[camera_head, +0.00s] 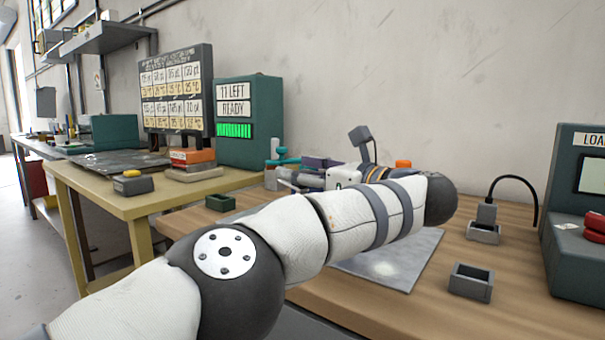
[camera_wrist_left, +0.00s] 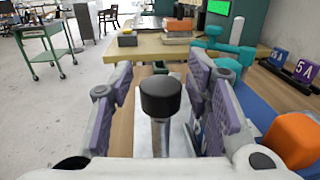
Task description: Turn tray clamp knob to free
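In the left wrist view a black round knob (camera_wrist_left: 160,97) tops a bright metal stem. It stands upright between the purple-padded fingers of my left gripper (camera_wrist_left: 161,80). Those fingers are apart, with a gap visible on both sides of the knob. In the head view my left arm reaches across the wooden bench, and its gripper (camera_head: 318,170) is partly hidden behind the forearm. The knob cannot be made out there. The stem's lower end and the tray clamp around it are hidden or unclear. My right gripper is in neither view.
A teal fixture (camera_wrist_left: 230,55) stands just beyond the fingers. An orange cap (camera_wrist_left: 293,140) is close by on the right. A grey plate (camera_head: 395,262) lies under my arm. Small dark bins (camera_head: 471,282) and a green-grey machine (camera_head: 575,240) stand to the right.

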